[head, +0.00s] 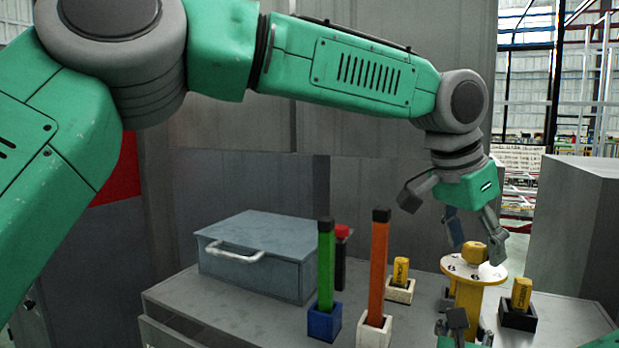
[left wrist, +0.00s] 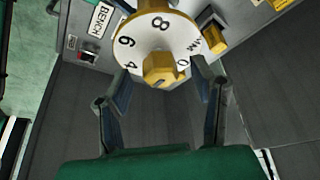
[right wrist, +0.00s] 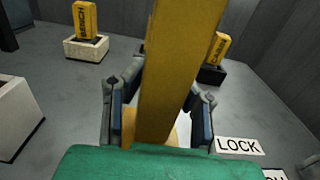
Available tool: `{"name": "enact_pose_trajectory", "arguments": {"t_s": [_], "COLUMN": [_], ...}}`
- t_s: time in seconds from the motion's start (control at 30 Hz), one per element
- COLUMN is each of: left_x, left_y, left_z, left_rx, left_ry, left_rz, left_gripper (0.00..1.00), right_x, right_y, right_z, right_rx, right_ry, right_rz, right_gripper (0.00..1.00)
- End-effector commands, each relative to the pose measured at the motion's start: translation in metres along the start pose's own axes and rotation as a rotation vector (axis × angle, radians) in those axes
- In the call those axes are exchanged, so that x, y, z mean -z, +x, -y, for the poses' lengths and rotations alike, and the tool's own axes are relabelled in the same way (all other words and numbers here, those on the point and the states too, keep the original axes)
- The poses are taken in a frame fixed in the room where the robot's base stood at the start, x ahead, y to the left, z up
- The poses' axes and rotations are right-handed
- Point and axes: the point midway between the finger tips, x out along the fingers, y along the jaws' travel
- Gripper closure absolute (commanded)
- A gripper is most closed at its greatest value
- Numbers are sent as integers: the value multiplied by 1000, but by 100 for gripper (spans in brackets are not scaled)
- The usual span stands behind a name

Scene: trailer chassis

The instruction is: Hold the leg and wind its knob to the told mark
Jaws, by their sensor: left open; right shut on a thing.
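The yellow leg (head: 468,297) stands upright on the bench, with a white numbered dial (head: 453,265) and a faceted yellow knob (head: 473,252) on top. In the left wrist view the dial (left wrist: 128,50) shows 8, 6, 4 and 0 around the knob (left wrist: 163,70). My left gripper (head: 476,246) points down over the knob, open, with its fingertips on either side of it. I cannot tell whether they touch it.
A yellow block in a white socket (head: 399,291) and another in a black socket (head: 517,318) flank the leg. A green bar (head: 326,265), an orange bar (head: 378,265) and a red-topped post (head: 342,235) stand to the left. A grey case (head: 250,265) sits behind them.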

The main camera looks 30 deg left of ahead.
Motion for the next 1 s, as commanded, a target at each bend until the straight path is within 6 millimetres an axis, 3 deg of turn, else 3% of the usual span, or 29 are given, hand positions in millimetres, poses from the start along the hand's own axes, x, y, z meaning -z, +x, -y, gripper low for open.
{"name": "enact_pose_trajectory", "arguments": {"t_s": [0.03, 0.5, 1.0], "left_x": [1, 1, -10], "left_y": [-14, -108, -87], "left_z": [1, 1, 101], "left_rx": [3, 1, 19], "left_ry": [0, 1, -320], "left_rz": [-5, -4, -113], "left_gripper": [49, 49, 49], "right_x": [2, 2, 2], "right_y": [0, 0, 0], "right_z": [1, 0, 0], "right_rx": [1, 1, 0], "right_ry": [-1, -1, 0], "right_rz": [-4, -4, -4], "right_gripper": [100, 100, 100]}}
